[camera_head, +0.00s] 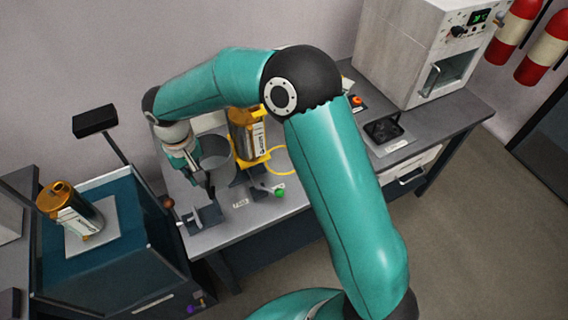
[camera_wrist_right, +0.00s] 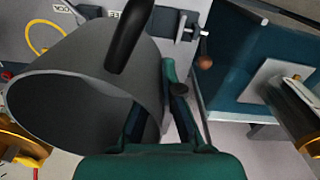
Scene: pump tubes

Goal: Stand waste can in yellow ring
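The grey waste can (camera_head: 217,156) is an open-mouthed vessel at the left of the bench in the head view. It looms large at the left of the right wrist view (camera_wrist_right: 60,95), its dark mouth toward the lower left. My right gripper (camera_head: 207,188) points down at the can's left side. In the right wrist view its fingers (camera_wrist_right: 160,105) are at the can's wall; whether they are closed on it is unclear. The yellow ring (camera_head: 282,160) lies on the bench right of the can, partly hidden by my arm. It also shows at the upper left (camera_wrist_right: 44,38). My left gripper is not in view.
An amber canister (camera_head: 241,135) in a yellow holder stands between can and ring. A green knob (camera_head: 280,192) and a dark fixture (camera_head: 202,219) are at the front edge. A grey oven (camera_head: 408,60) stands at the right.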

